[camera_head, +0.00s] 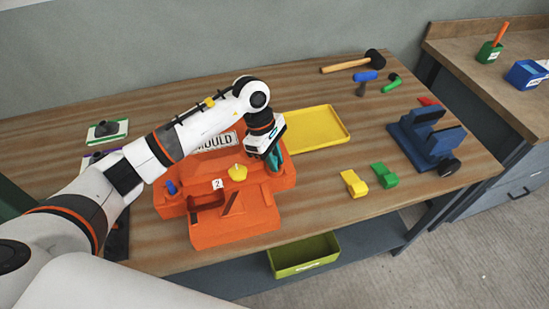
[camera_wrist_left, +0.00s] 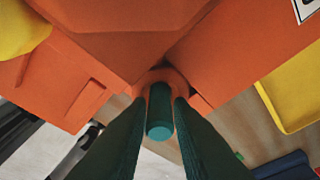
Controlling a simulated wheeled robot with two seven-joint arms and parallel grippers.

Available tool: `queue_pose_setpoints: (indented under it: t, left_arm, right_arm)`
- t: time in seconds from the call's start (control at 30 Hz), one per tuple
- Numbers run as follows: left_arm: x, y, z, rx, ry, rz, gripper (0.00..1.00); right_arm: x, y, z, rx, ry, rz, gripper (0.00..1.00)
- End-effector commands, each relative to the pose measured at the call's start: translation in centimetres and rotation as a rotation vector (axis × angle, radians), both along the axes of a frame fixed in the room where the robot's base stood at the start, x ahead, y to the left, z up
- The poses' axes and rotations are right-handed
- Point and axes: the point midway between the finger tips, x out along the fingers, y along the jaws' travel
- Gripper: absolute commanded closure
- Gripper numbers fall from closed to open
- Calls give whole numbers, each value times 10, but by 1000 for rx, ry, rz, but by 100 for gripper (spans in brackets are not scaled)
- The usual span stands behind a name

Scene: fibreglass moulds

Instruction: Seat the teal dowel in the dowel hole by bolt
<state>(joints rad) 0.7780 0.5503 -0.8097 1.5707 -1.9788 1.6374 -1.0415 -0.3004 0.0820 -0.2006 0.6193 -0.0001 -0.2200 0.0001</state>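The orange mould (camera_head: 235,225) stands on the wooden table, with a label reading MOULD and a white tag marked 2. My left gripper (camera_head: 275,160) is at the mould's right side, pointing down. In the left wrist view, the fingers of my left gripper (camera_wrist_left: 160,105) lie on both sides of the teal dowel (camera_wrist_left: 160,112) and look shut on it. The dowel's near end faces the camera. Its far end meets a round orange collar on the mould; I cannot tell how deep it goes. My right gripper is not in view.
A yellow knob (camera_head: 237,173) and a blue peg (camera_head: 171,187) stand on the mould. A yellow tray (camera_head: 322,125) lies behind right. Yellow (camera_head: 353,183) and green (camera_head: 384,175) blocks and a blue vice (camera_head: 428,139) are to the right. A mallet (camera_head: 350,64) lies at the back.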

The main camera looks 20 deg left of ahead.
Motion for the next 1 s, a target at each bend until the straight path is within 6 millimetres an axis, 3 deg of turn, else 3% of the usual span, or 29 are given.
queue_pose_setpoints:
  t: [0.1, 0.47, 1.0]
  left_arm:
    - [0, 0, 1, 0, 0, 0, 65]
    - [0, 1, 7, 0, -1, 0, 65]
    - [7, 31, 104, 0, -4, 1, 65]
  right_arm:
    - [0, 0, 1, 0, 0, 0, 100]
    - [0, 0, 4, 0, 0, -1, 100]
    - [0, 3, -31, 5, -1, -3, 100]
